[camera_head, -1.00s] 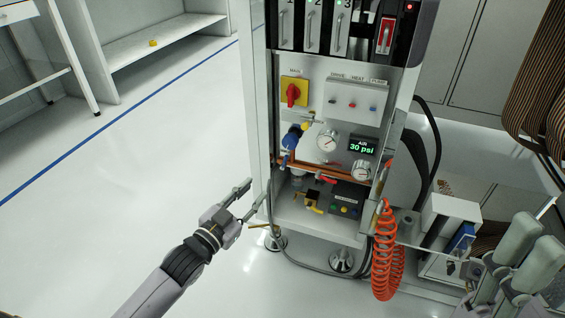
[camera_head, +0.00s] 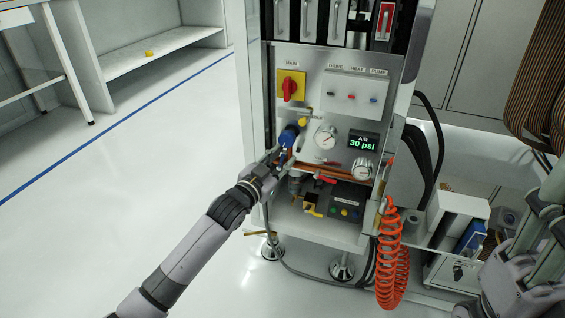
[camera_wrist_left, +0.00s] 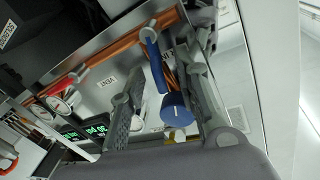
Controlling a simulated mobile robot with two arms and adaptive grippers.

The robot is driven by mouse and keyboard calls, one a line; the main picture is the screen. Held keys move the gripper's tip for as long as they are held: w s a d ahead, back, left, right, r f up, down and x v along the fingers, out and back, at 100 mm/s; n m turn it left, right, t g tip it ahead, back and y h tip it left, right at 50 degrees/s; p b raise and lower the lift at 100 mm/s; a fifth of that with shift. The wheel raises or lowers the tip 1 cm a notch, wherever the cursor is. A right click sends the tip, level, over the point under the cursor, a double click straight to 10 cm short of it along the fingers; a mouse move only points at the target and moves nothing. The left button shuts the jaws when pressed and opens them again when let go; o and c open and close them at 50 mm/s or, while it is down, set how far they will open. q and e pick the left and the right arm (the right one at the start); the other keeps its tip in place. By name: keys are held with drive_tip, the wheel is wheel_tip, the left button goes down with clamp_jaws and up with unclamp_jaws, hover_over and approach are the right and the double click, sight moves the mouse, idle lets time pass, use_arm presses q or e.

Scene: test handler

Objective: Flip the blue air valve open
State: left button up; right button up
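The blue air valve has a blue lever handle, seen in the head view (camera_head: 283,158) partly behind my gripper and clearly in the left wrist view (camera_wrist_left: 155,65). My left gripper (camera_head: 276,156) is at the lower left of the machine's panel, beside the lever. In the left wrist view, its two grey fingers (camera_wrist_left: 165,72) are apart, with the lever showing between them; whether either finger touches it I cannot tell. A blue round knob (camera_head: 289,136) sits just above the lever and also shows in the left wrist view (camera_wrist_left: 175,109).
Gauges (camera_head: 326,137) and a green display (camera_head: 364,143) reading 30 psi are to the right. A yellow-and-red main switch (camera_head: 291,87) is above. An orange coiled hose (camera_head: 390,255) hangs at right. Floor at left is clear.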

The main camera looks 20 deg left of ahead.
use_arm(q)
drive_tip(key=shift+w, duration=0.3)
clamp_jaws()
idle(0.3)
